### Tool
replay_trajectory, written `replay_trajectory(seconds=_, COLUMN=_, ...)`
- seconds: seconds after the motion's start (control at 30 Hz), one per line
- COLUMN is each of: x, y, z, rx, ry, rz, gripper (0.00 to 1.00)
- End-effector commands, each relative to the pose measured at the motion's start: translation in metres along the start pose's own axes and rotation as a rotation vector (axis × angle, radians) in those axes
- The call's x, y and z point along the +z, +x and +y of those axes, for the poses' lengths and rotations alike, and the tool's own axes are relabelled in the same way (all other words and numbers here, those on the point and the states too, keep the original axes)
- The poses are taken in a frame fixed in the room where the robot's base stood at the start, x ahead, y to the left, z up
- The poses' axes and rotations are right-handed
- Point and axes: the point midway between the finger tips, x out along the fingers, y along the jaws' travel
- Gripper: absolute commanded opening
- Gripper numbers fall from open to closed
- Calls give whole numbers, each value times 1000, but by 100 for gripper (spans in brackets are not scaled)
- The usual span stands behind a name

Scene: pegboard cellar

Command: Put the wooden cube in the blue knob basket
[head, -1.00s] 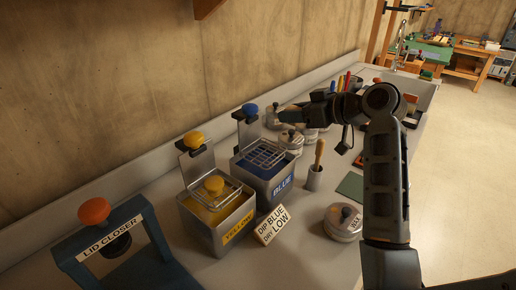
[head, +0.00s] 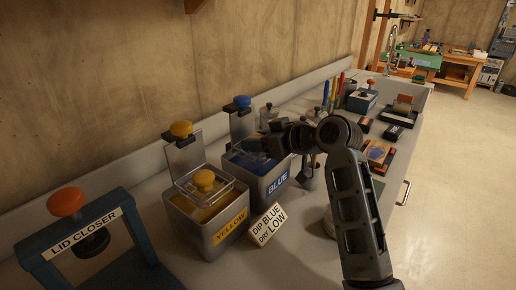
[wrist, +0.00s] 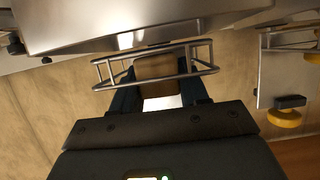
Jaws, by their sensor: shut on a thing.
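My gripper (head: 254,146) is over the blue tin (head: 273,187), pointing left in the head view. In the wrist view its dark fingers (wrist: 157,85) are shut on the brown wooden cube (wrist: 155,67). The cube is hidden in the head view. The wire basket (wrist: 203,68) overlaps the fingertips and cube in the wrist view; I cannot tell whether the cube touches it. The blue knob (head: 241,102) tops a metal plate behind the blue tin. My gripper hides most of that basket in the head view.
The yellow tin (head: 208,222) with its wire basket and yellow knob (head: 181,129) stands left of the blue one. A lid closer (head: 85,232) and a dip sign (head: 266,224) are nearby. Jars, pens and small blocks lie farther along the bench.

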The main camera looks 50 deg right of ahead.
Motion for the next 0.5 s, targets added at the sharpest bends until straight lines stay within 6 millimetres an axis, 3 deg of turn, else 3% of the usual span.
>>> replay_trajectory(seconds=0.37, x=3, y=1, z=0, rx=0, ry=0, rz=0, gripper=10)
replay_trajectory(seconds=0.4, x=2, y=1, z=0, rx=0, ry=0, rz=0, gripper=48)
replay_trajectory(seconds=0.5, x=2, y=1, z=0, rx=0, ry=0, rz=0, gripper=55)
